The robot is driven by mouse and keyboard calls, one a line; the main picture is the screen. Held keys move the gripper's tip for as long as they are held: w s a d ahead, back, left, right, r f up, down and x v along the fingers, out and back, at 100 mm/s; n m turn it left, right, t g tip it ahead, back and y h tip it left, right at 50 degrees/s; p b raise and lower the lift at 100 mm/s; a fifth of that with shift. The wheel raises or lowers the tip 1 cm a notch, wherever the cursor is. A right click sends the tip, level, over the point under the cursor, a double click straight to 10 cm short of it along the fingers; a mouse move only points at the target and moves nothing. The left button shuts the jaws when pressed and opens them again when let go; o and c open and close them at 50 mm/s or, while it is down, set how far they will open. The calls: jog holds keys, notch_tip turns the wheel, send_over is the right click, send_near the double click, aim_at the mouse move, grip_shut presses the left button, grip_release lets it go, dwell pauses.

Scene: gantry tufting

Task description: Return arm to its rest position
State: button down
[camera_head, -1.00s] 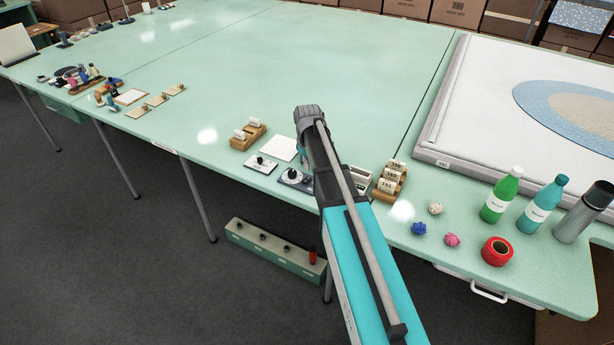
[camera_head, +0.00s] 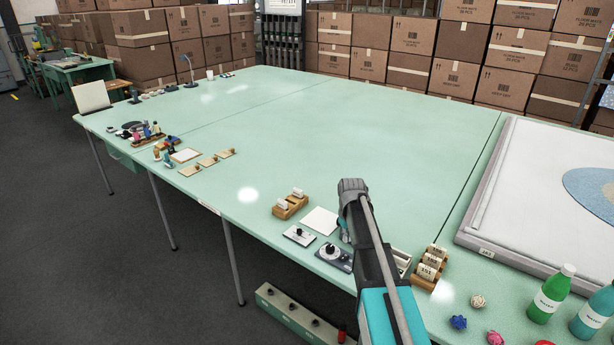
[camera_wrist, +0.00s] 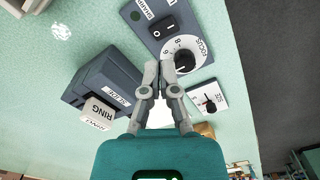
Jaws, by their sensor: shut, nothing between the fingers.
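My arm (camera_head: 372,255) reaches out over the near edge of the green table (camera_head: 330,120) in the head view, its wrist bent down. My gripper (camera_wrist: 158,78) shows in the wrist view with its two fingertips together and nothing between them. The fingertips overlap the edge of the dark FOCUS dial panel (camera_wrist: 150,22) in that view; I cannot tell the height above it. The dial panel (camera_head: 325,257) lies just left of my arm in the head view.
A dark box with a RING tag (camera_wrist: 97,110) sits left of my fingers in the wrist view. In the head view, tag holders (camera_head: 290,205) (camera_head: 429,268) flank my arm. Bottles (camera_head: 549,294) and yarn balls (camera_head: 478,300) stand at the right. The table's middle is clear.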

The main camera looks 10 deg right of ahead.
jog(key=s+a+m, duration=0.1)
jog(key=s+a, duration=0.2)
jog(key=s, duration=0.7)
jog(key=s+a+m, duration=0.2)
jog(key=s+a, duration=0.1)
jog(key=s, duration=0.8)
jog(key=shift+s+a, duration=0.25)
